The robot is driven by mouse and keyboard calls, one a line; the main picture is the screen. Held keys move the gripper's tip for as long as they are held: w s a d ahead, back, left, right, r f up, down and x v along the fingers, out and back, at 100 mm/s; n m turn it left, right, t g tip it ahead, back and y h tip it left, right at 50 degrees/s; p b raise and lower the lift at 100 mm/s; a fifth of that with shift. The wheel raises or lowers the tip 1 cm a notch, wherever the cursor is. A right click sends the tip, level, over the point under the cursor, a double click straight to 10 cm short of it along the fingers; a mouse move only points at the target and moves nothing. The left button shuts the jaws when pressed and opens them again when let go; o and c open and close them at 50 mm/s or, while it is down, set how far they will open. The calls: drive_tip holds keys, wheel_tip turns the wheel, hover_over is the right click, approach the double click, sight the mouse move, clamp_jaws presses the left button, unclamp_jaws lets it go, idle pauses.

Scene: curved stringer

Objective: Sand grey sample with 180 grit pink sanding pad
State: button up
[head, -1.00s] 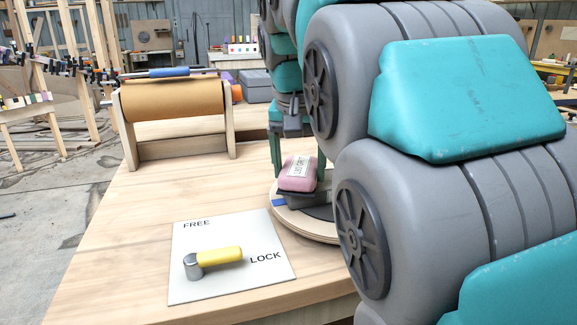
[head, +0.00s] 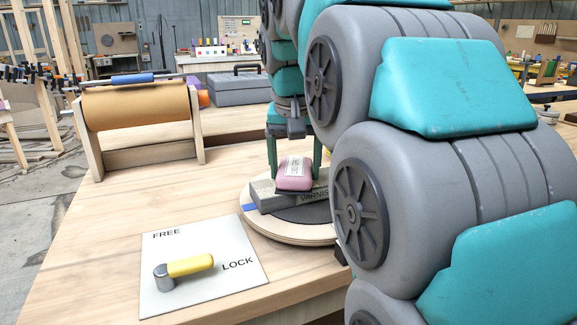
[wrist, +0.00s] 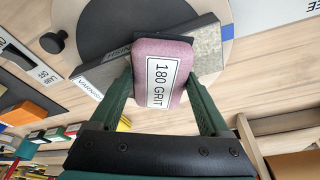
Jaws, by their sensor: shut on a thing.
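The pink sanding pad (head: 294,174) is held in my gripper (head: 294,168), whose green fingers are shut on its sides. In the wrist view the pad (wrist: 162,75) shows a white label reading 180 GRIT, between the fingertips of my gripper (wrist: 160,95). The grey sample (head: 268,198) is a flat bar lying on the round turntable (head: 290,233). In the wrist view the sample (wrist: 208,50) runs under the pad, with dark lettering at its side. The pad is over the sample; whether they touch I cannot tell. My arm hides the turntable's right side.
A white plate marked FREE and LOCK (head: 215,290) bears a yellow-handled lever (head: 188,266) pointing towards LOCK. A brown paper roll (head: 137,105) on a wooden stand and a grey case (head: 235,90) are behind.

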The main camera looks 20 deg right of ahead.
sight(254, 189)
drive_tip(key=shift+d, duration=1.75)
drive_tip(key=shift+d+f+p, duration=0.15)
drive_tip(key=shift+d+p, duration=0.25)
drive_tip(key=shift+d, duration=1.55)
drive_tip(key=shift+d+p, duration=0.35)
drive_tip(key=shift+d, duration=1.45)
drive_tip(key=shift+a+r, duration=0.15)
drive_tip(key=shift+a, duration=0.85)
drive_tip(key=shift+a+r, duration=0.15)
drive_tip(key=shift+a, duration=0.85)
drive_tip(key=shift+a+f+b, duration=0.2)
drive_tip(key=shift+a+b, duration=0.2)
drive_tip(key=shift+a, duration=1.8)
drive_tip(key=shift+a+f+b, duration=0.2)
drive_tip(key=shift+a+b, duration=0.2)
drive_tip(key=shift+a, duration=1.75)
drive_tip(key=shift+a+r, duration=0.15)
drive_tip(key=shift+a, duration=1.45)
drive_tip(key=shift+a+r, duration=0.1)
drive_tip(key=shift+a, duration=1.5)
drive_tip(key=shift+r, duration=0.1)
